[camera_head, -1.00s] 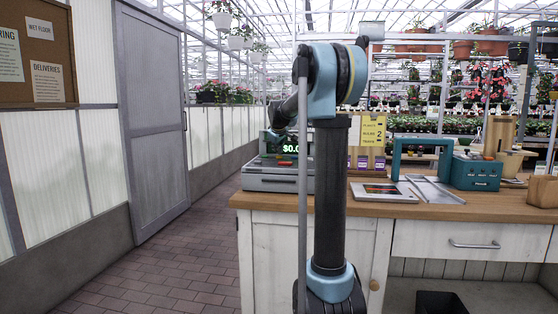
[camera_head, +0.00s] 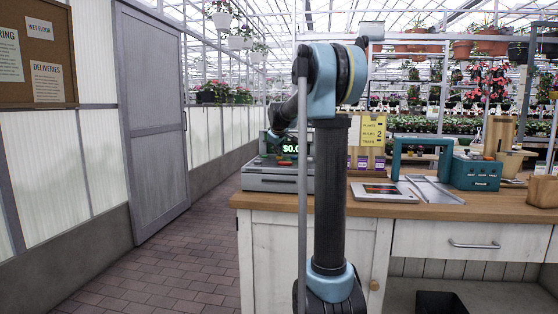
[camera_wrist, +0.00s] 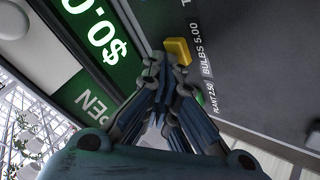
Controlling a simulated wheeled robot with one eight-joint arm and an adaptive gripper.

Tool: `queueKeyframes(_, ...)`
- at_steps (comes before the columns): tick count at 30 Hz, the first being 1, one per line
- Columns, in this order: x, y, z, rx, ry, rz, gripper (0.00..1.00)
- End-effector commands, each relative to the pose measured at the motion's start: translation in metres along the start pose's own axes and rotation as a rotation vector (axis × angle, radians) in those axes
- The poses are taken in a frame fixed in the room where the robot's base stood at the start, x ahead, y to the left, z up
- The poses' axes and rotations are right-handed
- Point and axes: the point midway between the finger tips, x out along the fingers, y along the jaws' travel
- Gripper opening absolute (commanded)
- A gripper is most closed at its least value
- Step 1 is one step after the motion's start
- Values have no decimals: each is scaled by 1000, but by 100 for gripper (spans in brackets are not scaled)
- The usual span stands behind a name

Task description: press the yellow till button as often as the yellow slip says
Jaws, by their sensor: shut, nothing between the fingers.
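The yellow slip (camera_head: 373,131) stands behind the counter till area in the head view; it carries the words plants, bulbs and trays and a large 2. The till (camera_head: 277,178) sits at the counter's left end, partly hidden by my arm. Its green display (camera_wrist: 92,35) starts with $0.0 in the wrist view. The yellow till button (camera_wrist: 178,50) is beside the label BULBS 5.00. My gripper (camera_wrist: 166,70) is shut and empty, its tips close to the yellow button; I cannot tell whether they touch it.
A green button (camera_wrist: 200,97) is partly hidden behind my fingers, by the label PLANT 2.50. On the counter (camera_head: 445,209) are a flat tablet-like item (camera_head: 383,192), a grey tray (camera_head: 432,190) and a teal box (camera_head: 475,174).

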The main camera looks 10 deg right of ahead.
Motion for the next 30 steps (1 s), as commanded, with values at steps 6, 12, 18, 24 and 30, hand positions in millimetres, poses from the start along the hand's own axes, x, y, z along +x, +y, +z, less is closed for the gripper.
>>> queueKeyframes(6,2,-1,1,0,0,0,0)
queueKeyframes(12,2,-1,1,0,0,0,0)
queueKeyframes(18,0,0,0,0,0,0,0)
queueKeyframes(24,-5,4,-4,0,0,0,0)
queueKeyframes(30,-10,7,-8,0,0,0,0)
